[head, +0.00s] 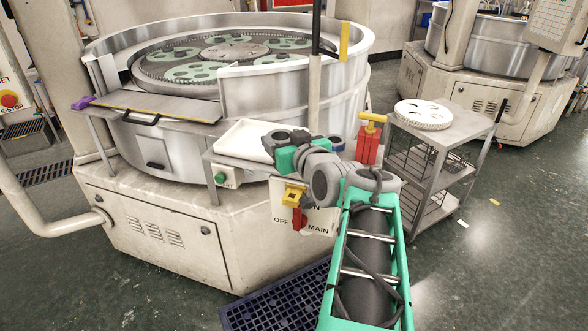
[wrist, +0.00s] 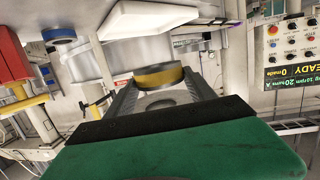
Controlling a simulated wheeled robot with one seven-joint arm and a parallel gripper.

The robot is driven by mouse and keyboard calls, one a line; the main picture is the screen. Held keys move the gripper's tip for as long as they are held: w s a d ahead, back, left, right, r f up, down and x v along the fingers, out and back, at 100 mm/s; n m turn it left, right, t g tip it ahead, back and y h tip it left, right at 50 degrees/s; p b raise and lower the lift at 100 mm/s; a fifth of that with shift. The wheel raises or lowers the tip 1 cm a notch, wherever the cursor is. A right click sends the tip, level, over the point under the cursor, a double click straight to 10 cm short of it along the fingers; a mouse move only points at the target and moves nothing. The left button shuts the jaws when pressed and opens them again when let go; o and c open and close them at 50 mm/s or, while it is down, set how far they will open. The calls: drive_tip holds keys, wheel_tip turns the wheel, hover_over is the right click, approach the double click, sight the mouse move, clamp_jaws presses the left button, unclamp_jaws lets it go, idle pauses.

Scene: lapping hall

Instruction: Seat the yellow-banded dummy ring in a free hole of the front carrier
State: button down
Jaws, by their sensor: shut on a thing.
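The yellow-banded ring (wrist: 158,76) is held between the fingertips of my gripper (wrist: 160,88), which is shut on it in the wrist view. In the head view my gripper (head: 283,142) is over the small side shelf, outside the machine's tub, and I cannot make out the ring there. The front carrier (head: 187,72) is a green disc with dark round holes inside the tub, well to the left of and beyond my gripper. At this size I cannot tell which of its holes are free.
The metal tub wall (head: 265,95) stands between my gripper and the carriers. A white tray (head: 240,139) and a blue-banded ring (head: 337,143) are close to my gripper. A red block with a yellow handle (head: 368,140) stands right. A cart (head: 470,125) carries a white toothed disc (head: 423,113).

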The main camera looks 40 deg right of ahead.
drive_tip(key=s+d+b, duration=0.3)
drive_tip(key=s+d, duration=0.2)
drive_tip(key=s, duration=0.1)
drive_tip(key=w+d+f+p, duration=0.1)
drive_tip(key=w+d+f, duration=0.2)
drive_tip(key=w+d+f+p, duration=0.1)
drive_tip(key=w+d+f, duration=0.2)
drive_tip(key=d, duration=0.1)
drive_tip(key=w+d+f+p, duration=0.2)
drive_tip(key=d+f, duration=0.1)
drive_tip(key=shift+w+d, duration=0.3)
drive_tip(key=shift+w, duration=0.1)
drive_tip(key=shift+f, duration=1.6)
drive_tip(key=c, duration=0.8)
unclamp_jaws()
drive_tip(key=shift+f, duration=0.15)
drive_tip(key=o, duration=0.5)
